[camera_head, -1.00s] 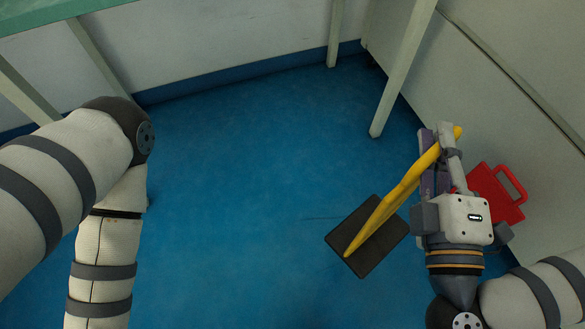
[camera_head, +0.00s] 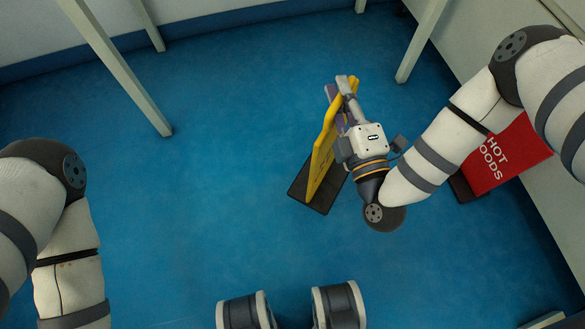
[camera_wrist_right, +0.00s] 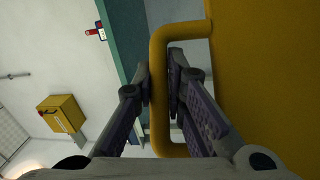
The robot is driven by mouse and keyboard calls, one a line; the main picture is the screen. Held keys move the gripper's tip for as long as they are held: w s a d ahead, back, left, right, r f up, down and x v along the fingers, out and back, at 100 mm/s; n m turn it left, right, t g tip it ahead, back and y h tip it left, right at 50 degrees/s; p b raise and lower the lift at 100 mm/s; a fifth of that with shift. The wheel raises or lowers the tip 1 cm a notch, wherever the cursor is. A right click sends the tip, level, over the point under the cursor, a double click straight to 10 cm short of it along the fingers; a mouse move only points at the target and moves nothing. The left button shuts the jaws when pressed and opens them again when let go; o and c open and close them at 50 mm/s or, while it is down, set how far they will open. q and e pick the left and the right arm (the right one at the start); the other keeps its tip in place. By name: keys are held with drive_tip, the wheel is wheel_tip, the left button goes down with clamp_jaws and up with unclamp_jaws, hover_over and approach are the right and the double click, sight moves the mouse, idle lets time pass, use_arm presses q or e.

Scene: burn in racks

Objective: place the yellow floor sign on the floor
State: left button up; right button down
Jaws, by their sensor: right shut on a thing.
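The yellow floor sign (camera_head: 323,152) is a tall yellow panel with a flat black base (camera_head: 297,190). It leans in the head view, with its top toward the upper right. My right gripper (camera_head: 341,91) is shut on the sign's top handle. In the right wrist view, the fingers close on both sides of the yellow handle bar (camera_wrist_right: 159,110), and the yellow panel (camera_wrist_right: 265,80) fills the right side. I cannot tell whether the base touches the blue floor (camera_head: 220,180). My left arm shows at the lower left of the head view; its gripper is out of frame.
A red sign (camera_head: 500,158) with white lettering, partly behind my right arm, stands near the right wall. Table legs (camera_head: 422,42) (camera_head: 120,70) rise at the upper right and upper left. The blue floor left of the yellow sign is clear.

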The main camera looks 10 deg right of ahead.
drive_tip(key=w+a+f+b, duration=0.2)
drive_tip(key=w+f+b, duration=0.9)
drive_tip(key=w, duration=0.5)
wheel_tip(320, 180, down, 3)
drive_tip(key=shift+w+r, duration=0.15)
drive_tip(key=shift+r, duration=0.05)
drive_tip(key=c, duration=1.9)
unclamp_jaws()
drive_tip(key=shift+f, duration=0.25)
drive_tip(key=shift+c, duration=0.2)
use_arm(q)
drive_tip(key=s+f+g, duration=0.2)
drive_tip(key=s+f, duration=0.2)
drive_tip(key=f, duration=0.5)
drive_tip(key=shift+s+d+f, duration=0.15)
drive_tip(key=shift+s+f, duration=0.1)
use_arm(e)
drive_tip(key=o, duration=0.3)
